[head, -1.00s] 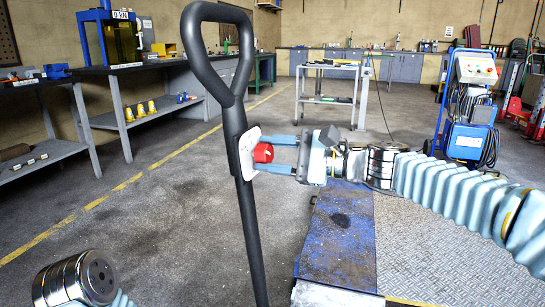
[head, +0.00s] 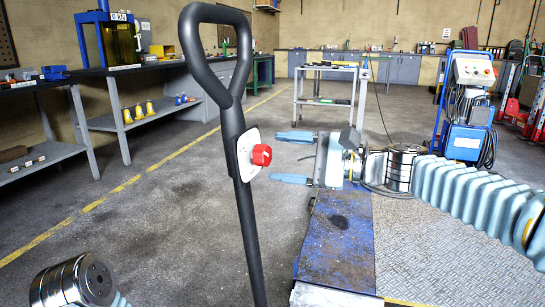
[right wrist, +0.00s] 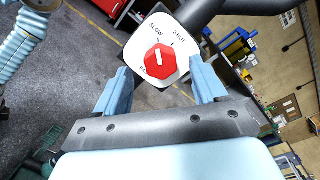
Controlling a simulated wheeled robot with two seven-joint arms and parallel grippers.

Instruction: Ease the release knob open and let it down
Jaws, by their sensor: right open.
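The red release knob (head: 262,155) sits on a white plate (head: 245,160) on the jack's dark upright handle (head: 232,120). In the right wrist view the knob (right wrist: 160,62) has a white mark pointing roughly up, toward the SLOW label; SHUT is to its right, and a third label is mostly hidden. My right gripper (head: 275,157) is open, just right of the knob, its fingers level with it and clear of it. In the wrist view its fingers (right wrist: 161,78) stand either side of the knob, empty. My left gripper is out of view; only part of that arm shows at bottom left.
A worn blue surface (head: 335,240) lies low beside a metal tread plate (head: 430,250). A blue wheeled machine (head: 468,105) stands at right, a trolley table (head: 328,95) behind, and a workbench (head: 130,85) at left. The floor left of the handle is clear.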

